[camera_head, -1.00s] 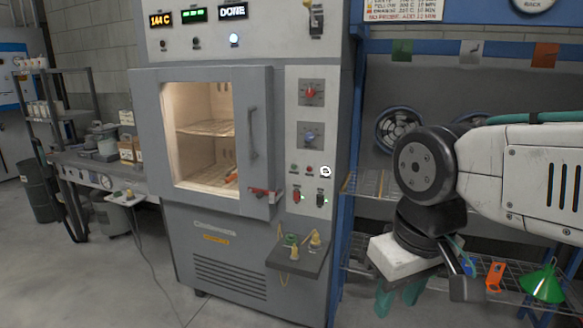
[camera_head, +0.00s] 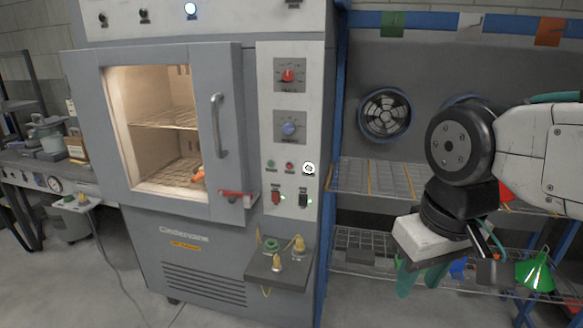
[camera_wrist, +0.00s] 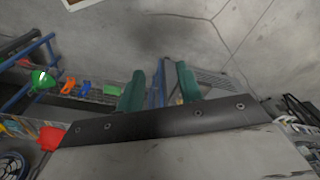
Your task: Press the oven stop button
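The grey oven (camera_head: 200,245) stands left of centre, with its windowed door (camera_head: 220,180) facing me and a lit interior. Its control panel (camera_head: 267,215) is right of the door. A small red button (camera_head: 289,166) sits between a green button (camera_head: 270,164) and a white round one (camera_head: 308,168); their labels are too small to read, so I cannot tell which is stop. My gripper (camera_head: 420,276) hangs low at the right, apart from the panel. In the wrist view my gripper (camera_wrist: 160,88) has its green fingers spread with nothing between them; the oven is not clearly visible there.
A red knob (camera_head: 288,76), blue knob (camera_head: 289,128) and two rocker switches are on the panel. A small shelf (camera_head: 280,268) juts out below it. Wire racks (camera_head: 360,178) with a green funnel (camera_head: 536,272) stand at right. Floor is clear before the oven.

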